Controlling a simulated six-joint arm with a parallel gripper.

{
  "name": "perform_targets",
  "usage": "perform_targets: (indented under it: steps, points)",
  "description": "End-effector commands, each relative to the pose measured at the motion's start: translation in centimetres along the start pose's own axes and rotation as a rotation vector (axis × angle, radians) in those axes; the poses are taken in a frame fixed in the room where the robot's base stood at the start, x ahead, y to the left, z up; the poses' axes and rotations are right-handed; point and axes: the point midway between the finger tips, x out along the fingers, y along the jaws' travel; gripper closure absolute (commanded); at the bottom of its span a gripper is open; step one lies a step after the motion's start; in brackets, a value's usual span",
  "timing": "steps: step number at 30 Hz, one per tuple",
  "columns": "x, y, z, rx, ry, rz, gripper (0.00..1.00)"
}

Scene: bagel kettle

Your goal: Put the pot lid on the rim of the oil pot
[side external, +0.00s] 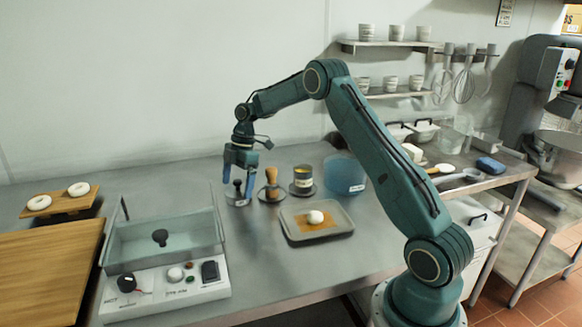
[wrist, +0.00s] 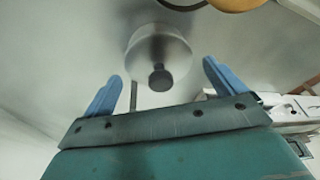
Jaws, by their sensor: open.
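The pot lid (side external: 236,202) is a pale disc with a dark knob, lying on the steel counter left of the brush. In the wrist view the lid (wrist: 152,48) shows ahead of the jaws, its dark knob (wrist: 161,77) about midway between the fingertips. My gripper (side external: 238,187) points down over the lid, open and empty; its blue fingers also show in the wrist view (wrist: 162,72). I cannot tell whether they touch the lid. The oil pot (side external: 303,175) seems to be the small dark cup with a yellowish band, upright on a dark round base, right of the brush.
A wooden-handled brush (side external: 271,178) stands between lid and pot. A tray (side external: 335,233) holding a white round piece lies in front, and a blue tub (side external: 343,172) stands to the right. A clear-walled kettle (side external: 190,248) with a control panel and a wooden board (side external: 45,270) are at left.

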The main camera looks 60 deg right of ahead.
Motion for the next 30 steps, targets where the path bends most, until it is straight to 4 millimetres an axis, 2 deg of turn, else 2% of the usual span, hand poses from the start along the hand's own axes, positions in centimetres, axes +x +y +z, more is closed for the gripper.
perform_targets:
  steps: [8,14,21,30]
  points:
    - [-0.6,0.0,-0.2,-0.001,0.000,0.001,0.05]
    - [-2.6,0.1,-0.1,0.000,0.000,0.003,0.05]
    - [-5.8,0.1,-0.1,-0.001,-0.001,0.004,0.05]
    - [-7.8,0.0,-0.1,0.001,0.001,0.001,0.05]
